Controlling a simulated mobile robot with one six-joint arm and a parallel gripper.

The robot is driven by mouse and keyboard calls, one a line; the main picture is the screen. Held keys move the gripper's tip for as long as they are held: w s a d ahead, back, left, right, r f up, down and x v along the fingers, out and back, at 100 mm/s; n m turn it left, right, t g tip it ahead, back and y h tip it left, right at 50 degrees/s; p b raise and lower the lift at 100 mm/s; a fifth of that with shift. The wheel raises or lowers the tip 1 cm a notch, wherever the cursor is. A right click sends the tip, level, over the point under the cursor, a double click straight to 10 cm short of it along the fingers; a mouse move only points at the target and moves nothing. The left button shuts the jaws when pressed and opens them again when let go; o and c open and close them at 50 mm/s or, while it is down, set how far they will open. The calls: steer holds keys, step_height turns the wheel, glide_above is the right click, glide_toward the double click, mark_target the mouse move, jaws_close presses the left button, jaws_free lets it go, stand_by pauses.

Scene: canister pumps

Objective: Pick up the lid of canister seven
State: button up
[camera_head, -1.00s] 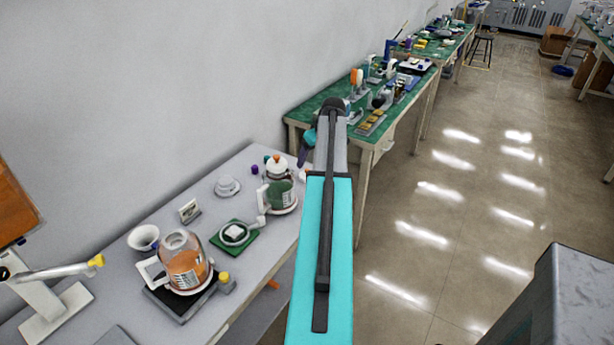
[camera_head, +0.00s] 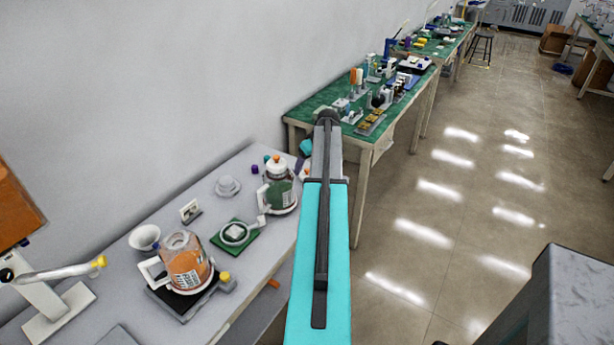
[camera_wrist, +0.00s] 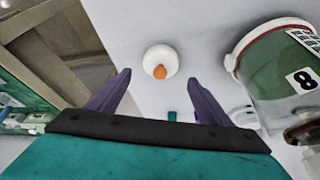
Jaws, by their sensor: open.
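A round white lid with an orange knob (camera_wrist: 161,62) lies on the pale bench top in the wrist view, knob toward the camera. My gripper (camera_wrist: 160,79) is open, with its two purple fingers apart on either side of the lid in the picture and nothing between them. The lid looks clear of both fingers, a little beyond the tips. In the head view my gripper (camera_head: 301,163) is partly hidden by my arm at the bench's far end. An orange-filled canister (camera_head: 187,268) stands uncapped on a dark base; I cannot read its number.
A green canister (camera_wrist: 285,65) marked 8 stands close right of my gripper; in the head view (camera_head: 282,192) it wears a white lid. Small coloured blocks (camera_wrist: 172,115) lie near the fingers. A white dish (camera_head: 228,187) and a green pad (camera_head: 240,249) are on the bench.

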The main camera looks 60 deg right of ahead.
mark_target(307, 169)
steer(key=shift+p+x, duration=0.6)
steer(key=shift+x, duration=1.4)
steer(key=c, duration=1.1)
steer(key=shift+r, duration=0.1)
steer(key=shift+s+r+b, duration=0.15)
steer(key=shift+r+b, duration=0.7)
steer(key=shift+r, duration=0.85)
steer(key=s+a+b, duration=0.1)
steer(key=s+a, duration=0.1)
steer(key=s, duration=0.2)
steer(key=s+a+b, duration=0.1)
steer(key=s+a, duration=0.1)
steer(key=s, duration=0.2)
steer(key=s+a+r+b, duration=0.1)
steer(key=s+a, duration=0.2)
steer(key=s, duration=0.1)
steer(key=shift+s+a+r, duration=0.1)
steer(key=shift+s, duration=0.15)
steer(key=shift+s+a+r, duration=0.1)
steer(key=shift+s+a, duration=0.2)
steer(key=shift+s, duration=0.35)
steer(key=shift+r, duration=0.1)
